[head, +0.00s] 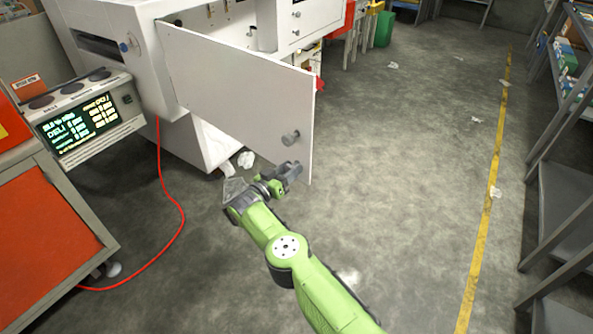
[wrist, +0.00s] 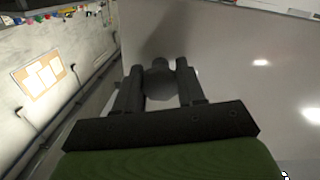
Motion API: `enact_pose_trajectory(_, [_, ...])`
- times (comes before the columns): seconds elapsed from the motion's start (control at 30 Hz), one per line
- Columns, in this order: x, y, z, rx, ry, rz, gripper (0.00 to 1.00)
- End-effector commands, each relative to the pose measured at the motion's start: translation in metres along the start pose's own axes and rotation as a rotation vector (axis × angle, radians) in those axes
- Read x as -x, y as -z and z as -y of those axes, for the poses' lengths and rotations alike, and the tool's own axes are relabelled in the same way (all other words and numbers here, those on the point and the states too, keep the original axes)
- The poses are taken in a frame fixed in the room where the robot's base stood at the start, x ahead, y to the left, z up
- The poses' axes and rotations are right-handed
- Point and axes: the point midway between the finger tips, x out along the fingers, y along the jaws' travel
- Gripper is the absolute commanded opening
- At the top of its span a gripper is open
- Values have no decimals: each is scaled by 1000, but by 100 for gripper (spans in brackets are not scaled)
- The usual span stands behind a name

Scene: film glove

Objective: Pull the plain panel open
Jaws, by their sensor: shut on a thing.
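The plain panel (head: 240,95) is a flat white door on the white cabinet. It stands swung out from the cabinet, its left edge at the cabinet body and its free edge at the right. A grey round knob (head: 291,138) shows on its face near the lower free corner. My gripper (head: 290,172) is at that lower corner, just below this knob in the head view. In the wrist view my gripper (wrist: 160,78) has its two fingers on either side of a dark round knob (wrist: 160,88) against the panel (wrist: 240,70). I cannot tell whether it is the same knob.
The white cabinet (head: 115,25) stands behind the panel. A red cable (head: 178,205) runs over the floor at left, by a scale with a lit display (head: 85,122). Shelving (head: 565,190) stands at right. The middle floor is mostly clear, with some paper scraps.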

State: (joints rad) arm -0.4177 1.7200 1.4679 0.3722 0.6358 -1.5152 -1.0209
Motion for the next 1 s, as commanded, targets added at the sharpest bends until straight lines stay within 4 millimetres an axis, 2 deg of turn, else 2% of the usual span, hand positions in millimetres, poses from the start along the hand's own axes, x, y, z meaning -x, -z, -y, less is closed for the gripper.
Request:
enact_pose_trajectory(0.4, [2, 2, 1, -4, -1, -1, 0])
enact_pose_trajectory(0.43, [2, 2, 1, -4, -1, -1, 42])
enact_pose_trajectory(0.57, [2, 2, 1, -3, 0, -1, 62])
enact_pose_trajectory(0.6, [2, 2, 1, -3, 0, 0, 65])
enact_pose_trajectory(0.87, [3, 1, 1, -1, 1, 0, 65])
enact_pose_trajectory(1.0, [24, 5, 1, 2, 5, 1, 65])
